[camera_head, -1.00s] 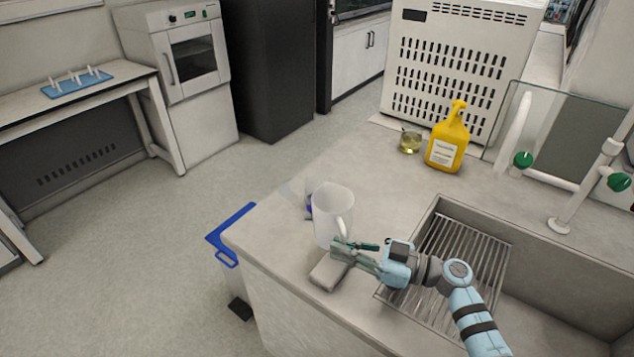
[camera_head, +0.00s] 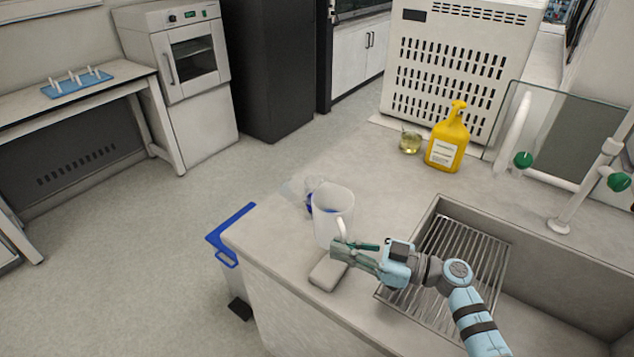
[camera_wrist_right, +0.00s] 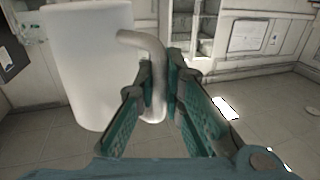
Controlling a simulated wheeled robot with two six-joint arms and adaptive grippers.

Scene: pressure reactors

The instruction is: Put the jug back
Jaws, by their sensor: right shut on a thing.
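The jug (camera_head: 331,213) is white and translucent and is near the left end of the counter in the head view, with its handle toward my right gripper. My right gripper (camera_head: 354,247) is shut on the jug's handle. In the right wrist view the jug (camera_wrist_right: 90,65) fills the left side, and its handle (camera_wrist_right: 157,85) runs down between the fingers of the right gripper (camera_wrist_right: 160,100). The jug looks upright. Whether its base touches the counter I cannot tell. My left gripper is not in view.
A grey block (camera_head: 327,272) lies in front of the jug. A small clear item with blue (camera_head: 311,198) is just behind it. The sink with a rack (camera_head: 465,262) is at right. A yellow bottle (camera_head: 447,143) and a beaker (camera_head: 410,142) stand farther back. A blue-rimmed bin (camera_head: 228,238) is beyond the left edge.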

